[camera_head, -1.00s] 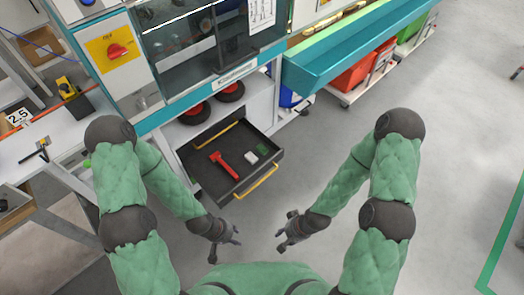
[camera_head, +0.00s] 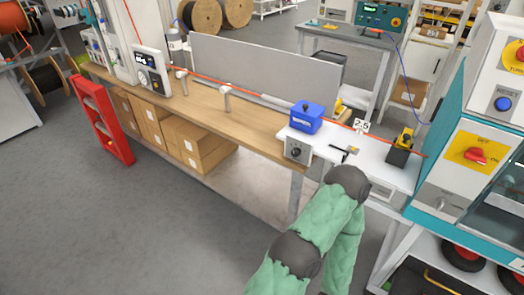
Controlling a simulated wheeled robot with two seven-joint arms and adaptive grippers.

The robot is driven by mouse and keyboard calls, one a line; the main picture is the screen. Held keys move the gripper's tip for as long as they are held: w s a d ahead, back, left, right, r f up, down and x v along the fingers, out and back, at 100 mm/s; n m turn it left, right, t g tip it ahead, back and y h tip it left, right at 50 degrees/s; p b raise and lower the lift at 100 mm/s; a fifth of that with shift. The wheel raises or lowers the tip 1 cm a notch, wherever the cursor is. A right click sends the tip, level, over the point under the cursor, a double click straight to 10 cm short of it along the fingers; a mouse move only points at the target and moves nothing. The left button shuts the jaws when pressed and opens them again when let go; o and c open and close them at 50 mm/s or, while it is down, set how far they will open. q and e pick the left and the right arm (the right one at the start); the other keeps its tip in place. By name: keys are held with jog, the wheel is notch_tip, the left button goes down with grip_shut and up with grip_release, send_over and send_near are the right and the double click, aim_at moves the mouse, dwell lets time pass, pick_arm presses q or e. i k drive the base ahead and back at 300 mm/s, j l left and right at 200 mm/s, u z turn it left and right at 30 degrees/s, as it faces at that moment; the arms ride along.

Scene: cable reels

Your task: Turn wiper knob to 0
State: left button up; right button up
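A small grey box with a round black knob (camera_head: 296,152) is fixed at the front edge of the bench, below a blue box (camera_head: 306,117). It may be the wiper knob; its markings are too small to read. Another dark knob (camera_head: 156,77) is on the white panel device (camera_head: 151,71) farther left on the bench. My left arm rises from the bottom of the view, its elbow just right of and below the grey box. Its forearm runs down out of the picture, so my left gripper is hidden. My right gripper is not in view.
A long wooden bench (camera_head: 215,115) carries an orange cable and white posts, with cardboard boxes (camera_head: 190,145) below. A teal machine (camera_head: 470,130) with a red switch (camera_head: 476,156) is at right. The floor in front is clear.

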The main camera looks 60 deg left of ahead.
aim_at(296, 152)
jog(key=u, duration=1.75)
